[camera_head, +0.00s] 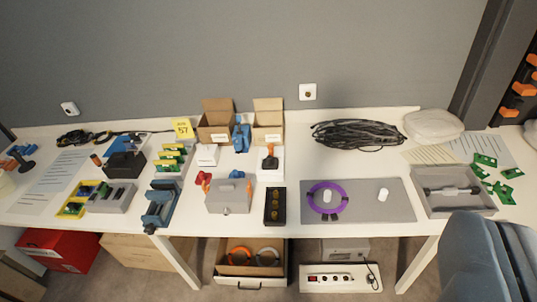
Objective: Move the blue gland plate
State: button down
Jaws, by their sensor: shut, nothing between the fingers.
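Several blue things show on the white table, and at this size I cannot tell for sure which is the gland plate. A flat blue piece (128,142) lies at the left, beside and partly behind a black box (125,164). An upright blue object (241,137) stands between two open cartons at the back. A larger blue-grey vise-like object (160,205) stands near the front edge, left of the middle. My gripper is not in view.
Open cartons (215,135) stand at the back. A grey mat (385,207) holds a purple ring (327,197). A grey tray (450,205) is at the right, behind a blue-grey chair (480,262). A cable coil (358,134) lies at the back. Some bare table shows between the coil and mat.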

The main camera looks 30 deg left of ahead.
aim_at(235, 173)
jog(key=u, duration=0.2)
jog(key=i, duration=1.3)
jog(key=u, duration=0.8)
jog(key=i, duration=0.4)
jog(key=u, duration=0.25)
jog(key=k, duration=0.95)
jog(key=u, duration=0.15)
jog(key=i, duration=0.95)
jog(key=z, duration=0.1)
